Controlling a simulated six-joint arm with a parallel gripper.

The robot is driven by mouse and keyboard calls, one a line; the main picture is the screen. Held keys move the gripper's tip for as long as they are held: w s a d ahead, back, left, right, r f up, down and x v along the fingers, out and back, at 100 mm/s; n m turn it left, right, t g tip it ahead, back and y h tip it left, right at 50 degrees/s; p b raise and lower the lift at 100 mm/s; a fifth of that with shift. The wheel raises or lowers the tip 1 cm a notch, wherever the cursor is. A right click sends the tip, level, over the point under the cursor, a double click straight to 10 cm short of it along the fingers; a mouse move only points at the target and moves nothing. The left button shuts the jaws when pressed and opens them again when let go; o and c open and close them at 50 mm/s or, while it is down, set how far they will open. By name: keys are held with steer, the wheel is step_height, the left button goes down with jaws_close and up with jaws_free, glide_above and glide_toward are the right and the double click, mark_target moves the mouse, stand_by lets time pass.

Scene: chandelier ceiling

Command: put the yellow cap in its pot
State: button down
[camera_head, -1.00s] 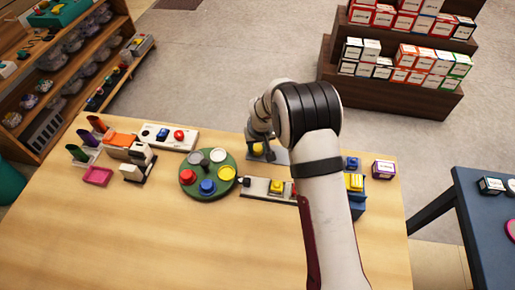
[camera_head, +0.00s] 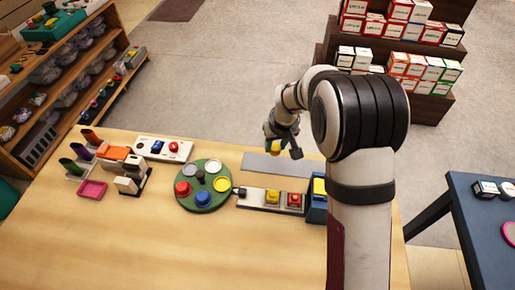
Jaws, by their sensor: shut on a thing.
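My gripper (camera_head: 279,147) is shut on the yellow cap (camera_head: 274,148), holding it above the far side of the table over the grey mat (camera_head: 275,165). The fingers partly hide the cap. To the left and nearer stands a green round board (camera_head: 222,202) with several coloured round pots. The yellow pot (camera_head: 221,184) is at its right side and looks open, with nothing over it.
Right of the board lies a strip with a yellow block (camera_head: 272,197) and a red block (camera_head: 294,199). A blue box (camera_head: 316,210) is beside it, partly behind my arm. A white plate (camera_head: 150,155) with blue and red pieces lies behind left. The table front is clear.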

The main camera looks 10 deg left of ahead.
steer(key=d+r, duration=0.3)
steer(key=d, duration=0.1)
steer(key=s+a+f, duration=0.1)
steer(key=s+a, duration=0.4)
steer(key=a, duration=0.4)
steer(key=s+a, duration=0.5)
steer(key=a, duration=0.4)
steer(key=shift+n, duration=0.3)
steer(key=shift+w+d+f, duration=0.1)
steer(key=shift+f, duration=1.1)
steer(key=shift+d+f, duration=0.1)
steer(key=shift+f, duration=1.1)
steer(key=shift+f, duration=0.3)
steer(key=shift+f, duration=0.3)
steer(key=shift+f, duration=0.5)
jaws_free()
